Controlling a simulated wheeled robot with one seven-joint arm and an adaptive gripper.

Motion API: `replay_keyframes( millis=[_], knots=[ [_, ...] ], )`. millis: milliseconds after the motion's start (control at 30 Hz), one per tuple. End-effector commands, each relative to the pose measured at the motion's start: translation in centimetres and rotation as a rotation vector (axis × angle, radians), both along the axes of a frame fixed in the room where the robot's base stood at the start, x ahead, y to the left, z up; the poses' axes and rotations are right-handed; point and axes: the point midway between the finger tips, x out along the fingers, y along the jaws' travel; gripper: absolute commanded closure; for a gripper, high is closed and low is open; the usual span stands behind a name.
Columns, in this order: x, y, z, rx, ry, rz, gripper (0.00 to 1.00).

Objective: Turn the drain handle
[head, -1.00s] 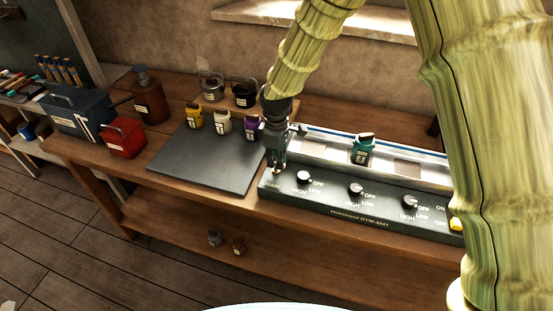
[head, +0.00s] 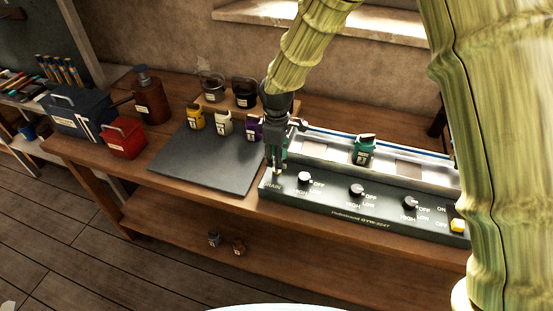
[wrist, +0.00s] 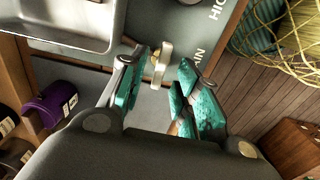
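The drain handle (wrist: 161,64) is a small pale metal lever with a brassy fitting, at the left end of the dark green machine (head: 350,212) by the DRAIN lettering. In the wrist view it stands between the tips of my gripper's two teal-padded fingers (wrist: 163,72), with gaps visible on both sides. My gripper is open, pointing down at the machine's left end in the head view (head: 277,168). There the fingers largely hide the handle. I cannot tell whether either finger touches it.
Several control knobs (head: 357,190) and a yellow switch (head: 458,226) are on the machine's front.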

Motion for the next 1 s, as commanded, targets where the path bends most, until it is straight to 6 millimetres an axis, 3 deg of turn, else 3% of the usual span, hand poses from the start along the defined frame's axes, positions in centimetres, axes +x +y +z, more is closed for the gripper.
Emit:
replay_keyframes(
  millis=[300, 500, 700, 1000],
  knots=[
    [0.1, 0.0, 5.9, 0.002, -0.003, 0.000, 0.68],
    [0.1, 0.1, 8.7, 0.002, -0.002, 0.001, 0.68],
    [0.0, 0.1, 10.1, 0.001, 0.000, 0.000, 0.68],
    [0.0, 0.1, 10.3, 0.000, 0.000, 0.001, 0.68]
  ],
)
